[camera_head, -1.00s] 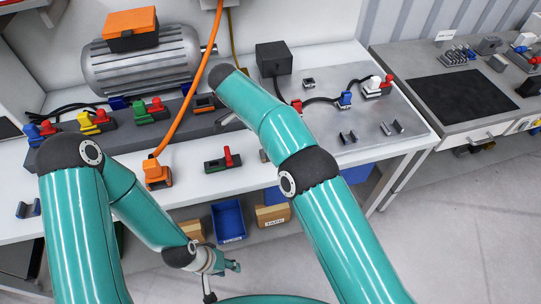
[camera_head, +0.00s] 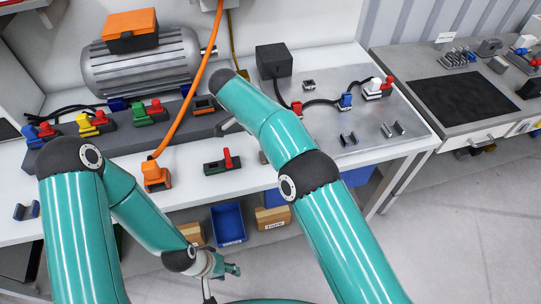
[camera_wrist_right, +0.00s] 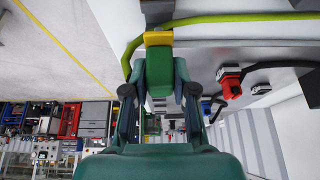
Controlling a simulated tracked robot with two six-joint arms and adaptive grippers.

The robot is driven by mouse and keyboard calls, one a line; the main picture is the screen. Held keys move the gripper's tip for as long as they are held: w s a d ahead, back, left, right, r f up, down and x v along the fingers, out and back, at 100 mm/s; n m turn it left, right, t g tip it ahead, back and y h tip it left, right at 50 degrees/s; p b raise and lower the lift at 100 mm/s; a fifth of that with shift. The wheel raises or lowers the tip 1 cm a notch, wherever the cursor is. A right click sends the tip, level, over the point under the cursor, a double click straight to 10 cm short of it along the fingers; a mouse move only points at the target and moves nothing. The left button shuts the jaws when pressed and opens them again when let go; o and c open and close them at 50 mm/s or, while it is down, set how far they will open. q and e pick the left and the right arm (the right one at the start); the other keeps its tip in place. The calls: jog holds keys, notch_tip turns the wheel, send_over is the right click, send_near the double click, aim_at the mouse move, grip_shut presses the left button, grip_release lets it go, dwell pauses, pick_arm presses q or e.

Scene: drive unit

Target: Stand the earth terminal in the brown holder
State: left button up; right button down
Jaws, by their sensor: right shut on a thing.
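The earth terminal (camera_wrist_right: 159,65), a green block with a yellow end and a green-yellow cable, is between the fingers of my right gripper (camera_wrist_right: 159,92) in the right wrist view. The gripper is shut on it. In the head view my right arm hides the terminal and most of this gripper. A holder with a brown-orange rim (camera_head: 204,104) sits on the grey rail, left of the right arm's far end; it looks empty. My left gripper (camera_head: 233,270) hangs low in front of the bench, away from the parts; its finger opening is too small to judge.
Red, yellow and green connectors (camera_head: 90,122) stand along the rail to the left. An orange cable runs down to an orange plug (camera_head: 156,175). A green holder with a red lever (camera_head: 223,163) is at the front. A metal plate (camera_head: 370,120) with cabled plugs lies right.

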jog(key=shift+f, duration=0.2)
dwell(0.5)
jog(key=shift+f+b, duration=1.05)
jog(key=shift+f, duration=0.4)
jog(key=c, duration=0.9)
grip_release()
jog(key=shift+o, duration=0.2)
